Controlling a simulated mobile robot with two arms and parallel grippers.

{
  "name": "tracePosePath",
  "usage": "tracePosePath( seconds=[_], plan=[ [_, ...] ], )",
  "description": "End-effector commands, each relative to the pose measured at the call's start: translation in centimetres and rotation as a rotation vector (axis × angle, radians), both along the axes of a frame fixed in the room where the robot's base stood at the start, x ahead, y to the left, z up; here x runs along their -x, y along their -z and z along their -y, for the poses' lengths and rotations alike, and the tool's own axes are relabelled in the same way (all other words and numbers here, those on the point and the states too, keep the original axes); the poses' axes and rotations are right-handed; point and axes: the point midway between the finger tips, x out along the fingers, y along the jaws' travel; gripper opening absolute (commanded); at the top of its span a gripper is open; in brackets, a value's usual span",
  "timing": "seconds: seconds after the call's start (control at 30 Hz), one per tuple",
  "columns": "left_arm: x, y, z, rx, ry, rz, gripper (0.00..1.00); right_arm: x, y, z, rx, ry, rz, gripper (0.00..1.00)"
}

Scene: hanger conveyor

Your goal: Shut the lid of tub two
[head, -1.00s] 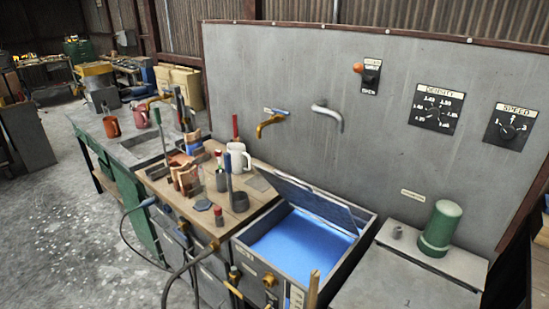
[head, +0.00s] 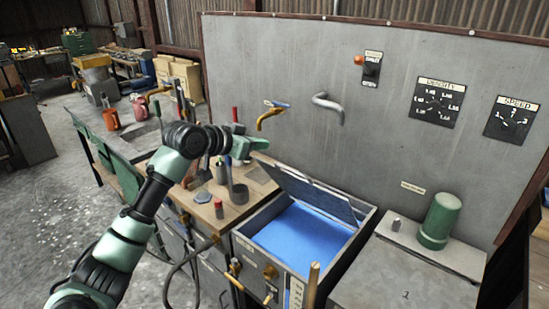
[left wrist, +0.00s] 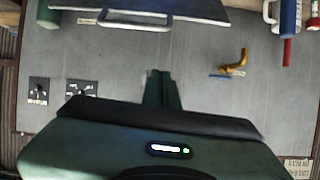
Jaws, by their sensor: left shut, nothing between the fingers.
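An open grey tub (head: 352,246) with blue liquid (head: 300,238) stands at the middle front in the head view. I take it as tub two, since its neighbour carries a 1. Its lid (head: 318,193) is raised and tilted up at the back side. In the left wrist view a dark plate with a pale handle, likely this lid (left wrist: 190,10), shows at the top. My left gripper (head: 258,146) is shut and empty, left of and above the lid, apart from it. Its shut fingers show in the left wrist view (left wrist: 161,88). My right gripper is out of view.
A covered tub (head: 400,275) marked 1 stands at the right, with a green cylinder (head: 440,220) behind. A grey panel with taps (head: 272,117) and dials (head: 437,101) stands behind. A workbench with tools and a mug stands left, partly behind my arm.

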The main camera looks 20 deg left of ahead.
Motion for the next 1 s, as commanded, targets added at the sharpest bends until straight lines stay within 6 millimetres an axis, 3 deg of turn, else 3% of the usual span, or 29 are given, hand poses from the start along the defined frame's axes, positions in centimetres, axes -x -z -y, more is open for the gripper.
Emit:
tracePosePath(
  seconds=[0.17,0.57,0.8,1.0],
  plan=[
    [-1.7,0.5,0.8,0.006,0.002,-0.004,0.0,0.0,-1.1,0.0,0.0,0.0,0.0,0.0],
    [-8.2,3.8,3.4,0.003,0.001,-0.003,0.0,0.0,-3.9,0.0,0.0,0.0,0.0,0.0],
    [-6.3,6.2,2.4,0.0,0.0,-0.003,0.0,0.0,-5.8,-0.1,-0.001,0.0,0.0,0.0],
    [-5.8,6.9,2.1,0.0,0.0,0.0,0.0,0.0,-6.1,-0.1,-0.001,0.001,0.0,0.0]
  ],
)
